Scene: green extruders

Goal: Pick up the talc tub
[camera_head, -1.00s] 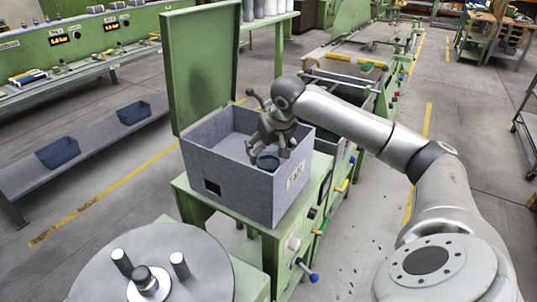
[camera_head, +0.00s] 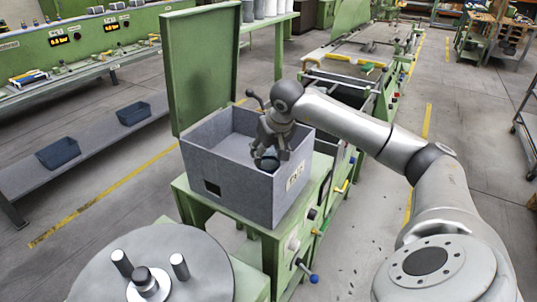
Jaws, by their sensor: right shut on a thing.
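The talc tub (camera_head: 267,165) is a small dark blue-grey tub inside the grey box (camera_head: 232,183) marked "TALC", near its front right wall. My right gripper (camera_head: 270,156) reaches down into the box from above and is shut on the tub. Its fingers and the box wall hide part of the tub. The box stands open on a green machine, its green lid (camera_head: 204,70) upright at the back. My left gripper is not in view.
A round grey plate (camera_head: 200,270) with upright pegs is at the front left. Two dark blue bins (camera_head: 58,152) (camera_head: 134,113) sit on a low grey shelf at left. Green extruder machinery (camera_head: 345,85) runs behind the box. Open floor lies to the right.

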